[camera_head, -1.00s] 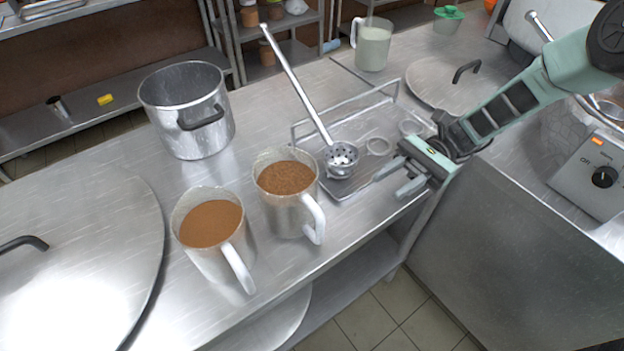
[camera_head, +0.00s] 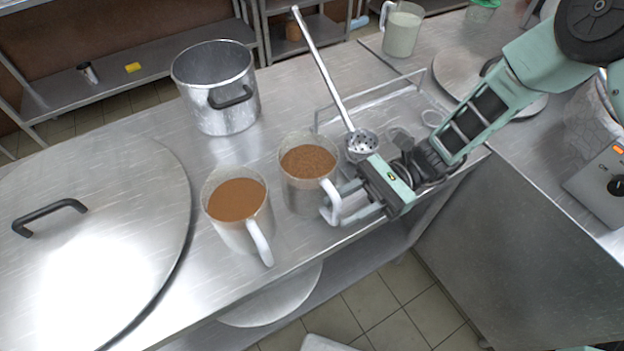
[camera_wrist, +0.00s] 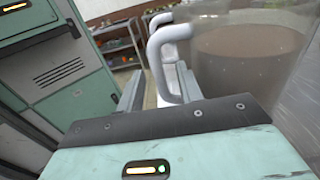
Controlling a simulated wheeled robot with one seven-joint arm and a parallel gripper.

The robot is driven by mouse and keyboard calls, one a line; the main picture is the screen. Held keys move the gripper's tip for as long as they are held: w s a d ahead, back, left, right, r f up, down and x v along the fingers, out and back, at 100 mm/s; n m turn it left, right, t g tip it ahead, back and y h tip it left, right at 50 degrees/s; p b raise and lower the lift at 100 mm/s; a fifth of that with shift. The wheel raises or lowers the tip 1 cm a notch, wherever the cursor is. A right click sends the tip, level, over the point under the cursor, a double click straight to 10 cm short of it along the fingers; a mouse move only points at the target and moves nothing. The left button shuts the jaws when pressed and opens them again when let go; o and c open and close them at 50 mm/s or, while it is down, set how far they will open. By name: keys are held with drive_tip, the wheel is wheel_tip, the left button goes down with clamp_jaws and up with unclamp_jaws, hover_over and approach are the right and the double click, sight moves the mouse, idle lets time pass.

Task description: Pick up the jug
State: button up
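A clear jug (camera_head: 303,190) with brown, grainy contents and a white handle (camera_head: 333,205) stands upright on the steel counter. A second jug (camera_head: 243,232) with smoother brown contents stands to its left. A third jug (camera_head: 402,32) with pale green contents stands at the back right. My gripper (camera_head: 347,203) is at the grainy brown jug's handle, its fingers spread on either side. In the wrist view the white handle (camera_wrist: 160,55) rises between the open fingers, with the jug (camera_wrist: 240,75) beyond at the right. Whether a finger touches the handle, I cannot tell.
An empty steel pot (camera_head: 215,95) stands behind the jugs. A large lid (camera_head: 95,215) covers the left side. The counter's front edge is close to the jugs.

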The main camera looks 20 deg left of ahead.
drive_tip(key=shift+x, duration=1.2)
clamp_jaws()
drive_tip(key=shift+a+r, duration=0.1)
drive_tip(key=shift+r, duration=0.1)
